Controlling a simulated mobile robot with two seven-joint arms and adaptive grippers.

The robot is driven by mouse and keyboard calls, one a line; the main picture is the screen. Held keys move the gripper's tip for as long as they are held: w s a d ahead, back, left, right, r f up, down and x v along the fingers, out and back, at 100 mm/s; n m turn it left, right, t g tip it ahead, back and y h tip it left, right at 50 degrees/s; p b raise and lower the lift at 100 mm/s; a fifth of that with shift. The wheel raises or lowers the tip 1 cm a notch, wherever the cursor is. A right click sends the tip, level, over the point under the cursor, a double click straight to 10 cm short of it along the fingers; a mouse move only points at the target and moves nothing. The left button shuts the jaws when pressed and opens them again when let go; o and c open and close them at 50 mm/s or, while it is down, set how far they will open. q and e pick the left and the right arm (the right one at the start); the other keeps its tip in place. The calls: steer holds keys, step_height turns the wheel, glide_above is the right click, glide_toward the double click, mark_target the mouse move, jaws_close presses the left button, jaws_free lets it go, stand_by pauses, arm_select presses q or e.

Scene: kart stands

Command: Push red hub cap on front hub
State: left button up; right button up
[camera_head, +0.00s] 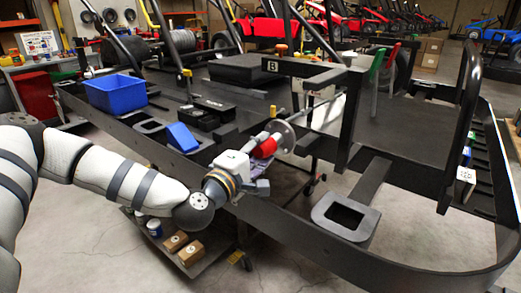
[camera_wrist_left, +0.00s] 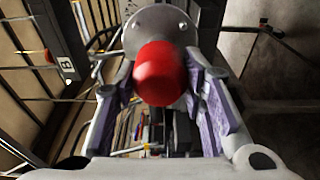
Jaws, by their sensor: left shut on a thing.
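The red hub cap (camera_head: 265,148) is held by my left gripper (camera_head: 260,160) in the head view. In the left wrist view, the red cap (camera_wrist_left: 160,75) sits between the purple-padded fingers of my left gripper (camera_wrist_left: 159,68), which is shut on it. The front hub (camera_head: 284,134) is a round grey metal disc on an axle, just beyond the cap. In the left wrist view, the hub (camera_wrist_left: 150,22) shows directly behind the cap, which hides its centre. I cannot tell whether the cap touches the hub. My right gripper is in neither view.
The black kart frame (camera_head: 430,255) surrounds the hub, with an upright post (camera_head: 349,115) close on its right. A blue bin (camera_head: 116,93) and a blue block (camera_head: 182,137) are on the left side. Small cardboard boxes (camera_head: 190,253) are on a low shelf below my arm.

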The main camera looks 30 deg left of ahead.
mark_target(260, 153)
arm_select(q)
steer(key=shift+r, duration=0.1)
steer(key=shift+w, duration=0.25)
stand_by(0.3)
steer(key=shift+w+d+b, duration=0.15)
steer(key=shift+w+b, duration=0.15)
steer(key=shift+w, duration=1.25)
steer(key=o, duration=1)
steer(key=s, duration=0.7)
steer(key=shift+d, duration=0.2)
steer(key=shift+s+d+f, duration=0.1)
steer(key=shift+s+f, duration=0.15)
steer(key=shift+s, duration=0.2)
